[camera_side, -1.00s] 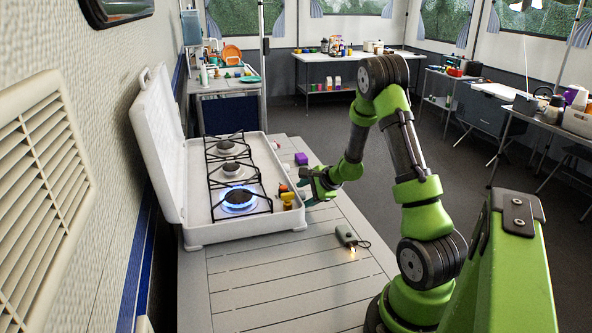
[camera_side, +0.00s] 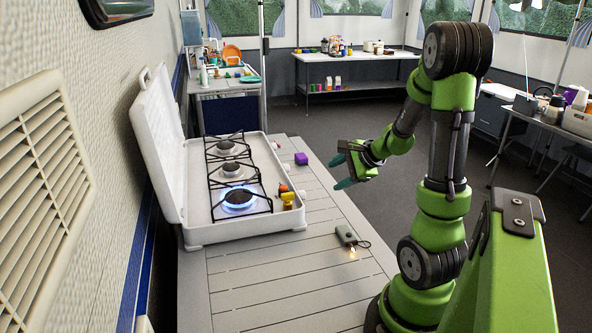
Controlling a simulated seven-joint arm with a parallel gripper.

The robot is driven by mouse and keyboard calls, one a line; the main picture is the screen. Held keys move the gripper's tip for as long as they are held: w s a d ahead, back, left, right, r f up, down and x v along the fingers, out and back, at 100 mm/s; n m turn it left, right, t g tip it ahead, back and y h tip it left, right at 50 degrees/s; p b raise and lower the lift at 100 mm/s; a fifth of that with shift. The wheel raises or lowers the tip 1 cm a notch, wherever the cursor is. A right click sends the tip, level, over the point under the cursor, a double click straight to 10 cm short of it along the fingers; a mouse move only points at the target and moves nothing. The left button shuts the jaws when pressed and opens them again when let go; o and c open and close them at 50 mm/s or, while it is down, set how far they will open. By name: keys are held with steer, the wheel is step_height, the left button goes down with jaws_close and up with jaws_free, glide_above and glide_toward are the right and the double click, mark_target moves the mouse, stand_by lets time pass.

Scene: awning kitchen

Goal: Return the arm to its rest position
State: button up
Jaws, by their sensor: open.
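My gripper (camera_side: 342,172) has teal fingertips and is open and empty. It is raised above the right edge of the slatted table, to the right of the stove and clear of it. My green and black arm is bent upright at the right. The white camping stove (camera_side: 205,222) stands on the table with its lid (camera_side: 158,140) open. Its nearest burner (camera_side: 240,200) burns with a blue flame. The other two burners show no flame.
Orange and yellow knob-like pieces (camera_side: 287,197) sit at the stove's right side. Side tables stand farther back. The table's front is mostly clear.

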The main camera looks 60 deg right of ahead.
steer(key=shift+s+a+r, duration=0.1)
steer(key=shift+s+r, duration=0.25)
steer(key=shift+s, duration=0.05)
steer(key=a+r+n+y, duration=0.1)
steer(key=a+r+n, duration=0.2)
steer(key=a+n, duration=0.4)
steer(key=s+a+r+n+g+y, duration=0.1)
steer(key=a+r+n, duration=0.3)
steer(key=a, duration=0.9)
steer(key=s+a+r+n+y, duration=0.1)
steer(key=a+r+n+y, duration=0.1)
steer(key=a+n, duration=0.8)
steer(key=shift+a+r+n+g, duration=0.4)
steer(key=shift+r, duration=0.4)
